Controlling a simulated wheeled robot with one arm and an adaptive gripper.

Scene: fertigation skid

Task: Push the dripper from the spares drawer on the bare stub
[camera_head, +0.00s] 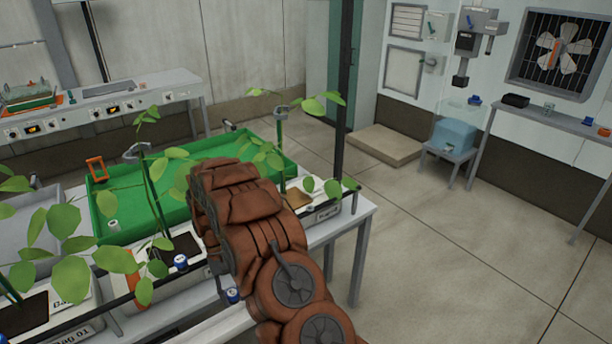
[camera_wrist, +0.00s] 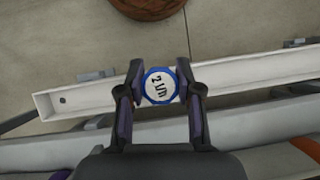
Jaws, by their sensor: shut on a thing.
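In the wrist view, my gripper (camera_wrist: 160,87) is shut on a round dripper (camera_wrist: 160,85) with a white face, a blue rim and "2 l/h" printed on it. It sits between both fingertips, above a long white trough. In the head view, my brown-covered arm hides most of the gripper. A blue-and-white dripper (camera_head: 181,262) stands by the middle plant on the bench. Another blue-and-white piece (camera_head: 233,295) shows just left of my arm; I cannot tell whether it is the held one. I cannot make out the bare stub or the spares drawer.
The white trough (camera_wrist: 255,70) runs across the wrist view. Tall plants (camera_head: 152,190) rise close to my arm, in front of a green tray (camera_head: 110,190).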

